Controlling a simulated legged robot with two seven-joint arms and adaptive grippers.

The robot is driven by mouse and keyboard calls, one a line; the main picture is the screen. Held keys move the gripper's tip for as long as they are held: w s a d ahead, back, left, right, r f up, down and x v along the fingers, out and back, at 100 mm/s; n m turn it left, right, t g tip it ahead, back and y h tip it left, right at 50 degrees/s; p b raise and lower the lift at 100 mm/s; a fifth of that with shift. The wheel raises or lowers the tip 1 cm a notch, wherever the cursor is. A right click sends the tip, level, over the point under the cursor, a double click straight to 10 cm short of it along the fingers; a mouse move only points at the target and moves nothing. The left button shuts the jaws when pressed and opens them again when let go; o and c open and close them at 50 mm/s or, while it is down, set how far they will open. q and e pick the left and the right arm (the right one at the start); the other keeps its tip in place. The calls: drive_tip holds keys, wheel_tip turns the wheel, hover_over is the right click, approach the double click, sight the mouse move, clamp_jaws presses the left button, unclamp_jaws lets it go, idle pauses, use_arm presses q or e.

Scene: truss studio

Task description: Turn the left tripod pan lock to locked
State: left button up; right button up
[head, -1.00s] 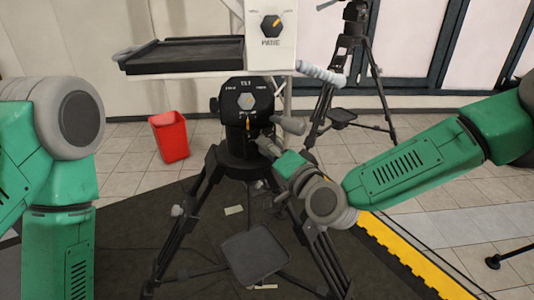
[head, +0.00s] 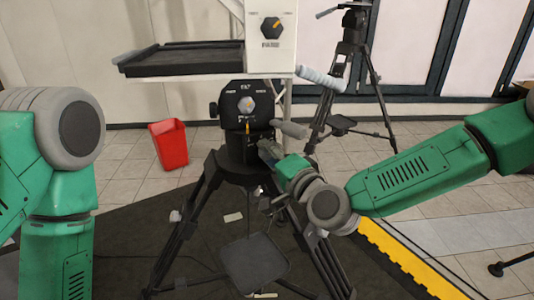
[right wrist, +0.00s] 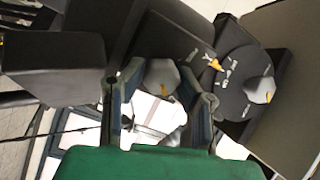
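The tripod (head: 238,165) stands upright in the middle of the head view. A grey dial knob (head: 247,104) is on its black head, with an orange pointer (head: 247,128) below it. The dial knob (right wrist: 259,90) also shows at the right in the right wrist view. My right gripper (right wrist: 160,108) is open, its two fingers on either side of a second grey knob (right wrist: 162,75) with a yellow mark. I cannot tell whether they touch it. In the head view my right gripper (head: 268,152) is beside the tripod head, lower right. My left gripper is out of view.
A white box with a knob (head: 271,45) and a black tray (head: 185,55) hang above the tripod head. A grey handle (head: 290,129) sticks out right. A red bin (head: 169,144) stands behind at left. Another tripod (head: 345,75) is at the back right.

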drive_tip(key=o, duration=0.4)
drive_tip(key=shift+d+f, duration=0.15)
drive_tip(key=shift+f, duration=0.05)
drive_tip(key=shift+c, duration=0.2)
drive_tip(key=v, duration=0.8)
drive_tip(key=shift+w, duration=0.1)
